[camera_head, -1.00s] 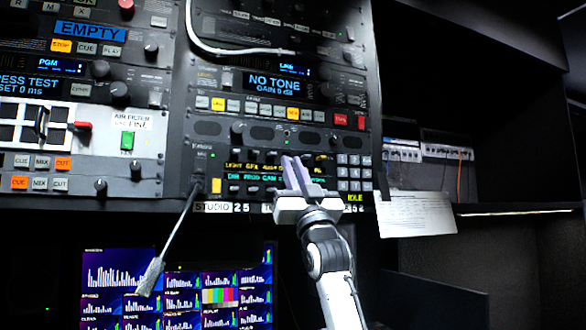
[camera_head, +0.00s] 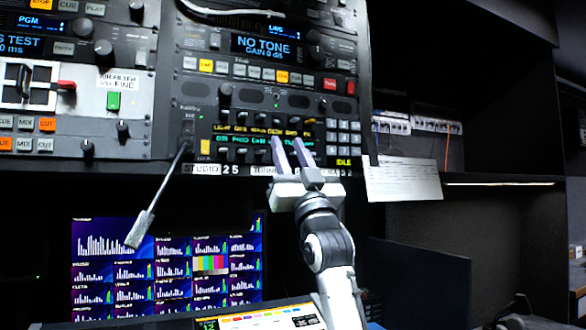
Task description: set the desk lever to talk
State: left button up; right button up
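The intercom panel (camera_head: 205,116) in the rack carries a yellow row of labels (camera_head: 240,128) above a green row, with small dark levers along them. One yellow label seems to read DESK (camera_head: 274,131), but the text is blurred. My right gripper (camera_head: 288,141) is in front of the panel's right half, fingers pointing at it, with a gap between them and nothing seen held. The fingers cover part of the lever rows, so I cannot tell the desk lever's position or whether a finger touches it. My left gripper is not in view.
A gooseneck microphone (camera_head: 160,203) hangs from the panel's left side. A number keypad (camera_head: 343,139) is right of the fingers. A paper sheet (camera_head: 402,180) hangs from the shelf on the right. A multiview monitor (camera_head: 110,247) stands below, with a lit touch panel (camera_head: 265,319) at the bottom.

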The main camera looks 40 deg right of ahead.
jog(key=shift+b+v, duration=0.4)
jog(key=shift+v, duration=1.5)
